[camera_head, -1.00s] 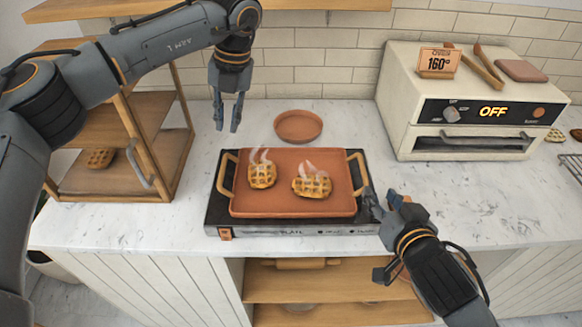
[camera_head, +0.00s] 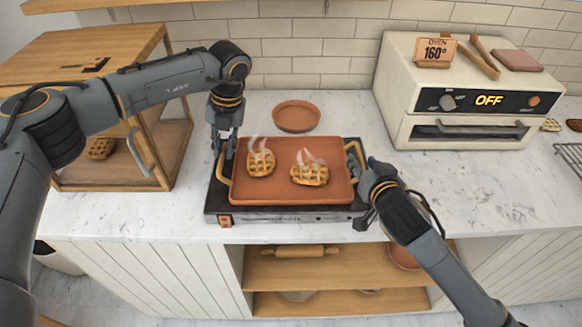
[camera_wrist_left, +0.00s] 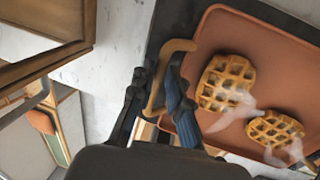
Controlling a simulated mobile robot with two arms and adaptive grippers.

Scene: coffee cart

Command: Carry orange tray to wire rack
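The orange tray (camera_head: 290,192) lies flat on the dark hot plate (camera_head: 290,217), with two steaming waffles (camera_head: 261,162) on it. My left gripper (camera_head: 222,143) points down at the tray's left handle (camera_head: 224,165). In the left wrist view, its fingers (camera_wrist_left: 160,75) stand apart on either side of that handle (camera_wrist_left: 167,52). My right gripper (camera_head: 364,196) is at the tray's right handle (camera_head: 357,160), its fingers spread; its contact with the handle is unclear. The wire rack (camera_head: 568,152) shows only partly at the right edge of the counter.
A white oven (camera_head: 455,95) stands at the back right, and a round terracotta plate (camera_head: 297,116) lies behind the tray. A wooden cabinet (camera_head: 150,130) stands on the left. The marble counter is clear between the hot plate and the rack.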

